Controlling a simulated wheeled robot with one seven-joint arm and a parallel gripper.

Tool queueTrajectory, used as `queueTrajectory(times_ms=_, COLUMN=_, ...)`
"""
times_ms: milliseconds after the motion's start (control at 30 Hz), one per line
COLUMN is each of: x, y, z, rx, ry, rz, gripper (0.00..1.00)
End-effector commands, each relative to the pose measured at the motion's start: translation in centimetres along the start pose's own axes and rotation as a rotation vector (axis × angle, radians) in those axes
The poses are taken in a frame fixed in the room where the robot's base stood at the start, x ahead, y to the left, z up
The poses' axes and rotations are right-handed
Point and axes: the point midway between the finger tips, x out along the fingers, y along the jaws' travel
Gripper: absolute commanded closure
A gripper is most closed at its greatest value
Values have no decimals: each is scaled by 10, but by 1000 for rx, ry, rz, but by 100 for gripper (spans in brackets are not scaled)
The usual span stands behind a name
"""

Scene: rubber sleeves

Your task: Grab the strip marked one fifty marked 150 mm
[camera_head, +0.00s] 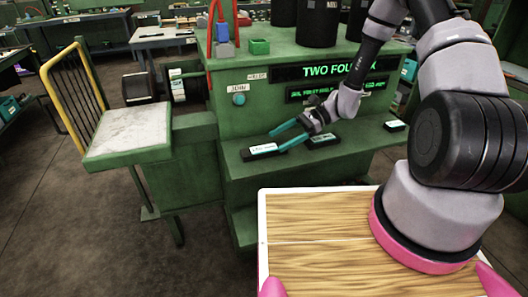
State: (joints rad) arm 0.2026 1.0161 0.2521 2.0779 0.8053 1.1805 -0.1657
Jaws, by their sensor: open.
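Several dark strips with small pale labels lie on the green machine's front ledge: a left one (262,152), a middle one (322,140) and a right one (395,126). The labels are too small to read, so I cannot tell which is marked 150 mm. My gripper (277,141) reaches in from the right with its two teal fingers spread and nothing between them. The fingertips are close to the right end of the left strip. The gripper's wrist is just above and behind the middle strip and partly overlaps it.
The green machine (227,150) has a lit display reading "TWO FOU", partly hidden by my arm. A pale-topped side platform with a yellow rail (92,72) is at left. The ledge between strips is clear.

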Motion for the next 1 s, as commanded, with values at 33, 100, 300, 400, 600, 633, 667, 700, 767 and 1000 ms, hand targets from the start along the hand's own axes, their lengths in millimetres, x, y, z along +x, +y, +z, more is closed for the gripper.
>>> queueTrajectory(times_ms=33, x=4, y=1, z=0, rx=1, ry=-1, rz=2, gripper=9)
queueTrajectory(times_ms=100, x=12, y=2, z=-1, rx=2, ry=-1, rz=3, gripper=9)
queueTrajectory(times_ms=300, x=42, y=5, z=-2, rx=0, ry=-1, rz=4, gripper=9)
queueTrajectory(times_ms=400, x=50, y=4, z=-2, rx=1, ry=0, rz=2, gripper=9)
queueTrajectory(times_ms=600, x=52, y=4, z=-2, rx=0, ry=1, rz=1, gripper=9)
queueTrajectory(times_ms=633, x=52, y=4, z=-2, rx=0, ry=1, rz=1, gripper=9)
queueTrajectory(times_ms=667, x=52, y=4, z=-2, rx=0, ry=1, rz=1, gripper=9)
queueTrajectory(times_ms=700, x=52, y=4, z=-2, rx=0, ry=1, rz=1, gripper=24)
queueTrajectory(times_ms=767, x=52, y=4, z=-2, rx=0, ry=1, rz=1, gripper=47)
queueTrajectory(times_ms=1000, x=52, y=4, z=-2, rx=0, ry=0, rz=1, gripper=100)
